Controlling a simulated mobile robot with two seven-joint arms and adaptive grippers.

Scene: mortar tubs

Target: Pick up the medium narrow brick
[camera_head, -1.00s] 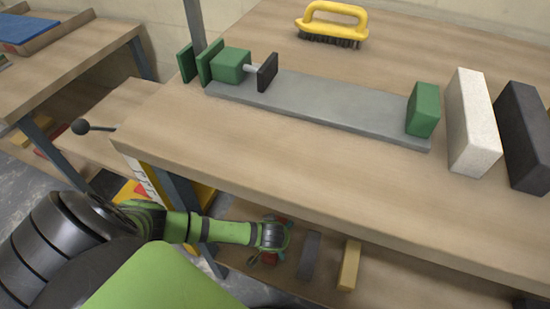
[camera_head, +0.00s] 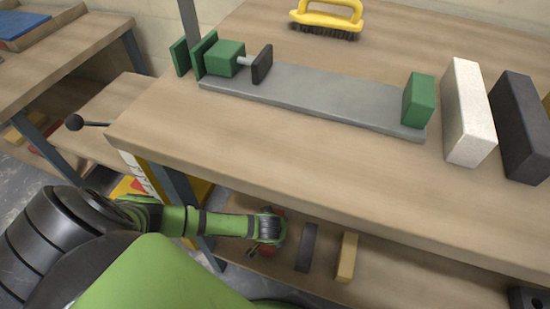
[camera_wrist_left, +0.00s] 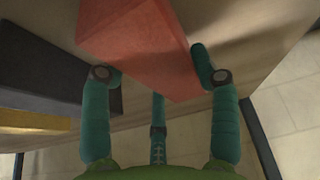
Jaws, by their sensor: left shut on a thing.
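A red brick (camera_wrist_left: 140,40) lies between the fingers of my left gripper (camera_wrist_left: 163,78) in the left wrist view. The gripper is shut on it, with fingers at both sides. In the head view, my left gripper (camera_head: 266,246) is at the lower shelf, under the bench top, and mostly covers the red brick (camera_head: 279,211). A dark grey brick (camera_head: 307,247) and a yellow brick (camera_head: 346,257) lie to its right. I cannot tell from the pictures whether the red brick is clear of the shelf. My right gripper is out of view.
The bench top (camera_head: 250,150) overhangs the shelf (camera_head: 380,275). On it are a grey clamp plate with green jaws (camera_head: 310,98), a yellow-handled brush (camera_head: 327,18), a white block (camera_head: 467,112) and a black block (camera_head: 520,127). A bench leg (camera_head: 187,200) stands left of the gripper.

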